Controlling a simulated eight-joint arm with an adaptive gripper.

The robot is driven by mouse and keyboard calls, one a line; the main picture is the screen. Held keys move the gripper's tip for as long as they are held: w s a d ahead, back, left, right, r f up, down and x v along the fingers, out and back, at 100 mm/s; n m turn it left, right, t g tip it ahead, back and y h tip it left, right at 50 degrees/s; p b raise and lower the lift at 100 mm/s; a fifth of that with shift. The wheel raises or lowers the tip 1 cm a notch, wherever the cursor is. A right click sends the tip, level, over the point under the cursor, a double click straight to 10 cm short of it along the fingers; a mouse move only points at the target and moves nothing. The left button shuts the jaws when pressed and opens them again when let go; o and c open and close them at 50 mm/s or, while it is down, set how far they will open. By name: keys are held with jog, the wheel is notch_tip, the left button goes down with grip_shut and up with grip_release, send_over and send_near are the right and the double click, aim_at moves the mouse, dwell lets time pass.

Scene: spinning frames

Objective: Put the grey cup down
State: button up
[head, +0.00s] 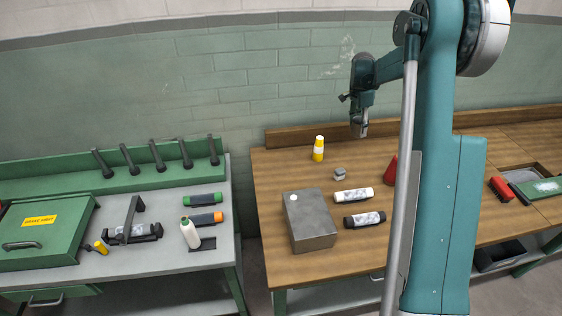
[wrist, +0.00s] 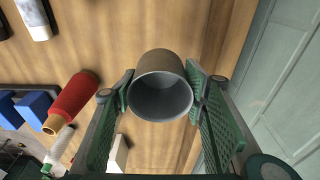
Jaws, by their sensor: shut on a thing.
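The grey cup (wrist: 161,88) sits between the two green finger pads of my gripper (wrist: 160,80) in the wrist view, its open mouth facing the camera. My gripper is shut on it, with one pad on each side. In the head view my gripper (head: 359,120) points down over the back of the wooden workbench (head: 275,190), with the cup (head: 359,130) small at its lower end. The cup appears held above the bench top; the exact gap is hard to tell.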

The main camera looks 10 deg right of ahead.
notch_tip(320, 180, up, 3)
jog(key=a, duration=3.8)
notch_tip(320, 180, down, 5)
jog(key=shift+f+p, duration=0.1)
jog(key=shift+p, duration=0.2)
jog(key=shift+f, duration=3.15)
jog(key=shift+f, duration=1.85)
